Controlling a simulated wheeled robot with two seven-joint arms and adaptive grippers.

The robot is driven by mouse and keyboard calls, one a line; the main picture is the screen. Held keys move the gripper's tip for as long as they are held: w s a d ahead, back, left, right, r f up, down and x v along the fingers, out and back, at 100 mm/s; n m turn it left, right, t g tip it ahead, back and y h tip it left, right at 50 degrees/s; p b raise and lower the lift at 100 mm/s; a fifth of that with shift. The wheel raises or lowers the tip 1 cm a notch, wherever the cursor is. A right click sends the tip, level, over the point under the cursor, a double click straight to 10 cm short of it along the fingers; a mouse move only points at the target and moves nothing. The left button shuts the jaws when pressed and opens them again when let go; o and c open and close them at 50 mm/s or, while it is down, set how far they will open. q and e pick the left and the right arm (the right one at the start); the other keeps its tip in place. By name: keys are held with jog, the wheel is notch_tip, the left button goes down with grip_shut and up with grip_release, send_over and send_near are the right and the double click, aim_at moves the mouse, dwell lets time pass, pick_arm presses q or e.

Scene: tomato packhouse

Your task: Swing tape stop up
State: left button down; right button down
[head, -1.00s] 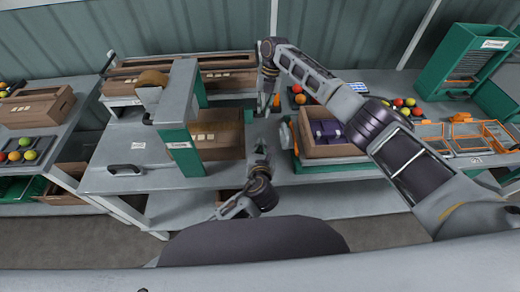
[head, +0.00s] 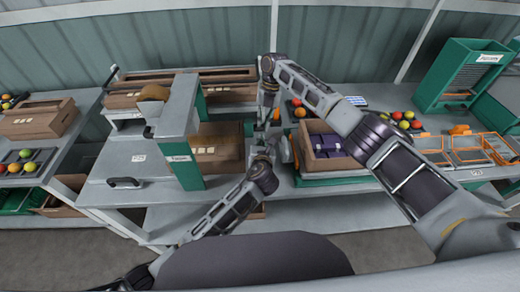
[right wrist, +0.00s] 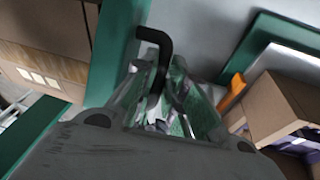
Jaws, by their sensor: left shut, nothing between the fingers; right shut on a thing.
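The taping machine is a grey arch (head: 178,118) on green posts, with a brown tape roll (head: 155,92) on top. A brown carton (head: 220,158) sits beneath it. My right gripper (head: 268,112) is just right of the carton. In the right wrist view, its fingers (right wrist: 162,105) are shut around the lower part of a black bent bar (right wrist: 155,48), which looks like the tape stop's lever. The bar's upper end hooks left, beside a green post (right wrist: 118,45). My left gripper (head: 262,150) is shut and empty, just below the right one in the head view.
An open carton with purple packs (head: 325,145) stands right of my grippers. Tomatoes (head: 405,120) and orange-edged trays (head: 465,150) lie further right, near a green rack (head: 465,75). Another open carton (head: 38,120) is at far left. A black handle (head: 125,182) sits at the bench front.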

pick_arm(q)
jog(key=shift+w+r, duration=0.15)
jog(key=shift+r, duration=0.1)
jog(key=shift+w+r, duration=0.1)
jog(key=shift+w+d+r, duration=0.1)
jog(key=shift+w+r, duration=0.15)
jog(key=shift+r, duration=0.25)
jog(key=shift+w+r, duration=0.2)
jog(key=shift+r, duration=0.25)
pick_arm(e)
jog(key=shift+s+f, duration=0.1)
jog(key=shift+f, duration=0.05)
jog(key=c, duration=1.5)
grip_release()
pick_arm(q)
jog(key=shift+f, duration=0.15)
pick_arm(e)
jog(key=shift+o, duration=0.2)
